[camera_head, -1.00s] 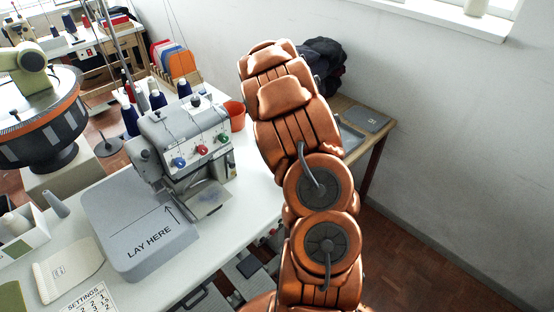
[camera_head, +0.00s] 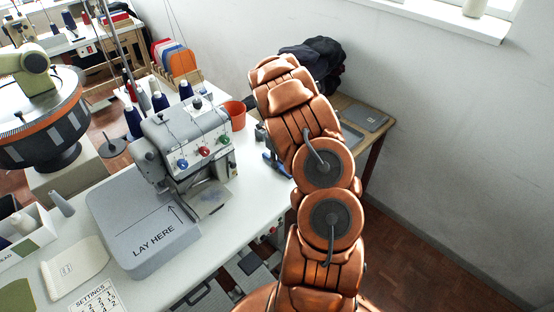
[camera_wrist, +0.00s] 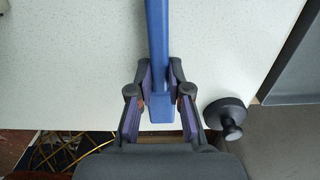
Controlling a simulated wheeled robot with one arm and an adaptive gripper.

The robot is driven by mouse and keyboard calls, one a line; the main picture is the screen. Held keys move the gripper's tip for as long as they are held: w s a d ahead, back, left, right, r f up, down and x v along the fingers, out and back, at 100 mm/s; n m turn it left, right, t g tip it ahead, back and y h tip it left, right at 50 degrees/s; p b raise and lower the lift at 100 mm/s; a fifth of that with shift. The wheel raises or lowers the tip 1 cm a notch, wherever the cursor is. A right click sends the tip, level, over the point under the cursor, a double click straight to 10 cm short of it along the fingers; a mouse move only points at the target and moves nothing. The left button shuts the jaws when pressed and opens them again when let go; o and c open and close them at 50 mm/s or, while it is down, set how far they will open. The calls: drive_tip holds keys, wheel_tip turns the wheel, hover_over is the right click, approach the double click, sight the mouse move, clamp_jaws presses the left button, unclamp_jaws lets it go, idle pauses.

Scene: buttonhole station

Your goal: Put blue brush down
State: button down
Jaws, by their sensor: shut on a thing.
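My gripper (camera_wrist: 160,78) is shut on the blue brush (camera_wrist: 158,35) in the wrist view. Its fingers grip the two sides of the blue handle, whose end shows between them. The handle runs up out of that view, so its far end is hidden there. Below it is a white speckled tabletop; I cannot tell whether the brush touches it. In the head view a bit of the blue brush (camera_head: 275,164) shows just left of my arm, over the right end of the white table (camera_head: 240,178). My arm hides most of the gripper there.
The grey sewing machine (camera_head: 187,140) and the grey "LAY HERE" pad (camera_head: 130,235) stand left of the brush. An orange cup (camera_head: 236,115) is close behind. A dark round knob (camera_wrist: 228,115) and a grey surface (camera_wrist: 295,60) lie to the right in the wrist view.

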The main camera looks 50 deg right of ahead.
drive_tip(key=shift+f, duration=0.2)
drive_tip(key=c, duration=1.1)
unclamp_jaws()
drive_tip(key=shift+r, duration=0.15)
